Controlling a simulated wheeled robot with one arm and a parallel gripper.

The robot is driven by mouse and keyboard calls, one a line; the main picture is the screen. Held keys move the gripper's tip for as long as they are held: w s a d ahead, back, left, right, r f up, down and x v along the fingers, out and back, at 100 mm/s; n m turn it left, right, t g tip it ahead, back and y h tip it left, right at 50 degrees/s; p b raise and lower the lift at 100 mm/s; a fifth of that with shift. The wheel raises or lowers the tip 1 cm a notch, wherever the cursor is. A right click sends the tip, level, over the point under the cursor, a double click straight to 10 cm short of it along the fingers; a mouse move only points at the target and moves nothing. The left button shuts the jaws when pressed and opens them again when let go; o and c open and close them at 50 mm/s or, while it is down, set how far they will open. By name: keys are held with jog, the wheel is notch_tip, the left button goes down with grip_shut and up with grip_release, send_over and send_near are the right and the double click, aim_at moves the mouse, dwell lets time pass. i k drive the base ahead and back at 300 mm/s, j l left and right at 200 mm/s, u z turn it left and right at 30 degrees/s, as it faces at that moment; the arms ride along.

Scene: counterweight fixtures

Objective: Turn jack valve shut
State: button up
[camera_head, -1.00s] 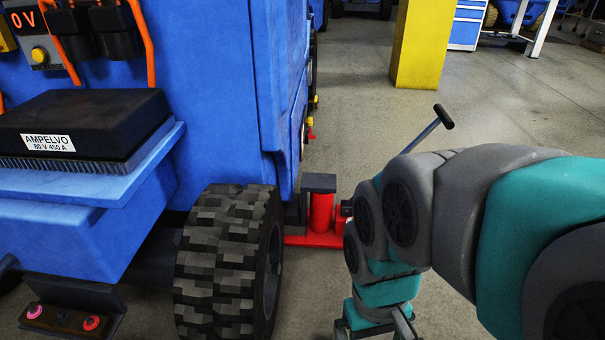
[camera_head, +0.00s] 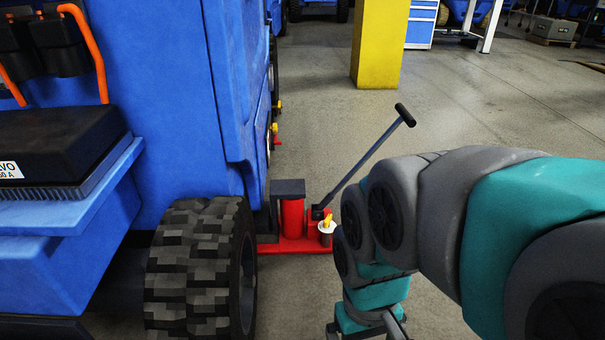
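A red jack (camera_head: 293,215) stands on the floor beside the blue vehicle, just behind its wheel. Its dark top pad is against or under the vehicle's side; I cannot tell which. A long dark pump handle (camera_head: 364,156) slants up to the right from it. A small yellow valve knob (camera_head: 328,219) on a white disc (camera_head: 327,228) sits at the jack's right end. My gripper (camera_head: 367,333) is at the bottom of the view, nearer to me than the jack and apart from it. Its fingers are cut off by the frame edge, so their opening is unclear.
The blue vehicle (camera_head: 190,110) fills the left, with a black wheel (camera_head: 198,268) in front. A yellow pillar (camera_head: 380,45) stands at the back. A blue and white cabinet (camera_head: 421,24) is behind it.

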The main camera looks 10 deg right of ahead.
aim_at(326, 224)
jog(key=z, duration=0.35)
jog(key=i+l+u, duration=0.2)
jog(key=l, duration=0.15)
jog(key=i+l+u, duration=0.2)
jog(key=l+u, duration=0.2)
jog(key=l, duration=0.3)
